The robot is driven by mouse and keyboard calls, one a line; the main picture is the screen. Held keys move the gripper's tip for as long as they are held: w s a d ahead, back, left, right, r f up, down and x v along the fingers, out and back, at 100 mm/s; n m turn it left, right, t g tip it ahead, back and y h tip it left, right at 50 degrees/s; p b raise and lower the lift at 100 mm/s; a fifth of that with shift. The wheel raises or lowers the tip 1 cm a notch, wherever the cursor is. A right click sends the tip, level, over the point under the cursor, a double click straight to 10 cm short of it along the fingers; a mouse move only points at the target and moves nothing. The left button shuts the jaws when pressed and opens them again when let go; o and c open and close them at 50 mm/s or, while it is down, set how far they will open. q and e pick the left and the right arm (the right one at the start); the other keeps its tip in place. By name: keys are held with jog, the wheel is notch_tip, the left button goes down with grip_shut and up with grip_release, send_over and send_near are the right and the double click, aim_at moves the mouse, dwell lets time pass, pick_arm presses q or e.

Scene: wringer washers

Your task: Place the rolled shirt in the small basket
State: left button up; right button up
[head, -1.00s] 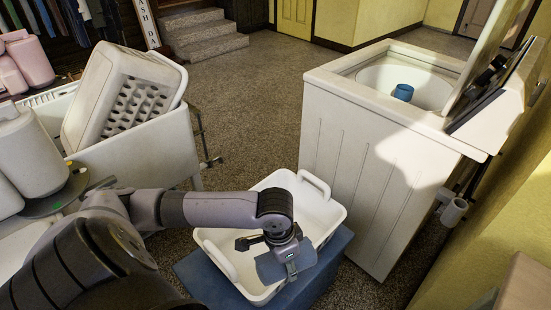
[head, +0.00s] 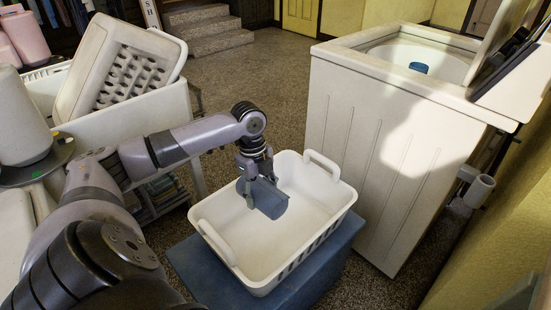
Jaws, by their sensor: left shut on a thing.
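The small white basket (head: 318,196) stands on a blue block in the middle of the head view, with a raised handle at each end. My left gripper (head: 258,182) points down over the left part of the basket. It is shut on the rolled shirt (head: 268,199), a short blue-grey roll. The roll hangs over the basket's inside, tilted; I cannot tell whether it touches the basket floor. My right gripper is not in view.
The blue block (head: 209,280) sits on the speckled floor. A white washer (head: 372,150) with its lid up stands close on the right, a blue thing (head: 418,67) in its tub. A white sink with a tilted ribbed basket (head: 112,70) stands at the left.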

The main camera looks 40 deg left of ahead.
pick_arm(q)
jog(key=shift+w+a+m, duration=0.15)
jog(key=shift+a+m, duration=0.1)
jog(key=shift+m, duration=0.05)
jog(key=shift+f, duration=0.3)
jog(key=b, duration=0.3)
send_over(263, 241)
notch_tip(263, 241, down, 8)
jog(key=f, duration=0.3)
jog(key=f+b, duration=0.1)
jog(key=f, duration=0.2)
jog(key=shift+a+f, duration=0.2)
jog(key=shift+f, duration=0.2)
jog(key=shift+f+b, duration=0.6)
jog(key=shift+f, duration=1.65)
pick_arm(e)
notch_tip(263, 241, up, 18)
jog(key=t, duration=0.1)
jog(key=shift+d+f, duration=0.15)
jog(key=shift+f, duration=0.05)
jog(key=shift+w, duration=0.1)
pick_arm(q)
jog(key=o, duration=1.4)
